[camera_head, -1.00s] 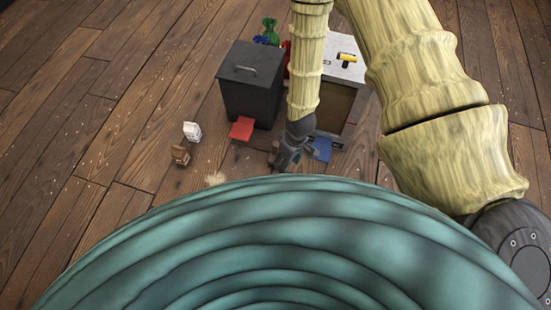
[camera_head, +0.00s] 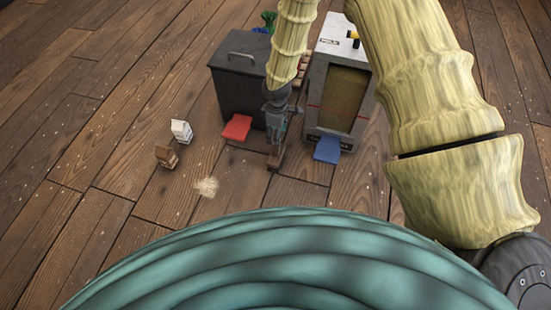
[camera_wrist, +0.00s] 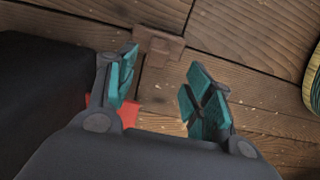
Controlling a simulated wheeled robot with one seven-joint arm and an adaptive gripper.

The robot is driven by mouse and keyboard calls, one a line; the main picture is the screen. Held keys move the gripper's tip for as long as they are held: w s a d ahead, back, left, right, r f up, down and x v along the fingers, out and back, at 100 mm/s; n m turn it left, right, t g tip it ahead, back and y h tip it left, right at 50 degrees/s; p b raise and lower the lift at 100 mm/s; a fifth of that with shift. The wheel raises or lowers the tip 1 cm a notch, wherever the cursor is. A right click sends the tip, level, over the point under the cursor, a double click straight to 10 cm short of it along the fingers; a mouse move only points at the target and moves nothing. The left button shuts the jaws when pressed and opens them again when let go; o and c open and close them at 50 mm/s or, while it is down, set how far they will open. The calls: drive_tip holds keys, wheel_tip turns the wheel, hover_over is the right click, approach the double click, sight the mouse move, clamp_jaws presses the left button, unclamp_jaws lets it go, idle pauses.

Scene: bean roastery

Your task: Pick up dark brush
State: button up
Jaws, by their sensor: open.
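A dark brown object, seemingly the brush, lies on the wooden floor. It shows in the wrist view (camera_wrist: 158,45) as a blocky shape with a narrower part, just beyond my fingertips and nearer the left finger. In the head view the brown object (camera_head: 275,160) shows just below my gripper (camera_head: 279,128), in front of the gap between the bin and the cabinet. My gripper also shows in the wrist view (camera_wrist: 160,85), with its teal fingers spread apart and nothing between them. Bristles cannot be made out.
A black bin (camera_head: 229,92) with a red flap (camera_head: 237,127) stands left of my gripper. A grey cabinet (camera_head: 326,122) with a blue flap (camera_head: 327,149) stands right. A white carton (camera_head: 181,131), a brown carton (camera_head: 167,155) and a tan pile (camera_head: 207,187) are at left.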

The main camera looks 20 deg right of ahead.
sight(276, 148)
drive_tip(key=shift+w+f, duration=0.2)
drive_tip(key=shift+f, duration=0.25)
wheel_tip(276, 148, down, 5)
drive_tip(key=b, duration=0.2)
drive_tip(key=shift+b, duration=0.4)
wheel_tip(276, 148, down, 5)
drive_tip(key=b, duration=0.4)
drive_tip(key=shift+f, duration=0.1)
clamp_jaws()
